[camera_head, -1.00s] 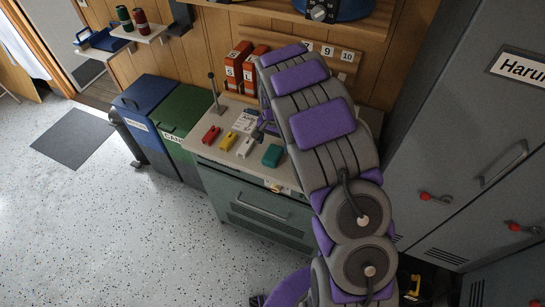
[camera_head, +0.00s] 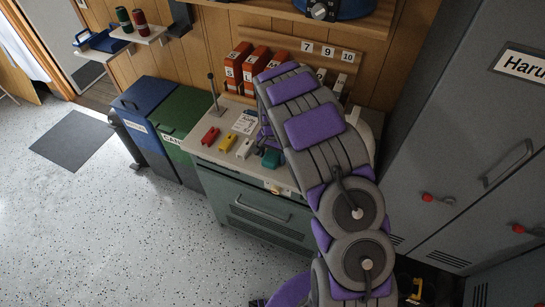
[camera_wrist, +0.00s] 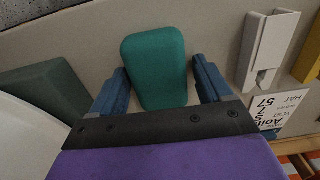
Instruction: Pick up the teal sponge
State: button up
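The teal sponge (camera_head: 271,158) lies on the cabinet's worktop, partly hidden by my arm in the head view. In the wrist view the teal sponge (camera_wrist: 154,68) lies between and ahead of the two blue fingers of my gripper (camera_wrist: 162,85). The fingers are spread wide, one on each side of its near end, with a gap at least on the right. My gripper is open and holds nothing. In the head view my gripper is mostly hidden behind my arm.
A white holder (camera_head: 245,148), a yellow one (camera_head: 228,142) and a red one (camera_head: 211,135) stand left of the sponge. A dark green block (camera_wrist: 48,92) lies nearby in the wrist view. Orange binders (camera_head: 256,60) stand behind. A lever (camera_head: 213,92) rises at the worktop's left.

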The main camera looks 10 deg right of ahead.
aim_at(273, 155)
jog(key=c, duration=0.8)
jog(key=shift+c, duration=0.2)
jog(key=shift+r, duration=0.15)
jog(key=shift+r+p, duration=0.45)
jog(key=shift+r, duration=1.1)
jog(key=shift+s+r, duration=0.15)
jog(key=shift+s, duration=0.15)
jog(key=s+r+p, duration=0.1)
jog(key=s, duration=1.4)
jog(key=shift+s+r+p, duration=0.15)
jog(key=shift+s+p, duration=0.1)
jog(key=shift+p, duration=0.15)
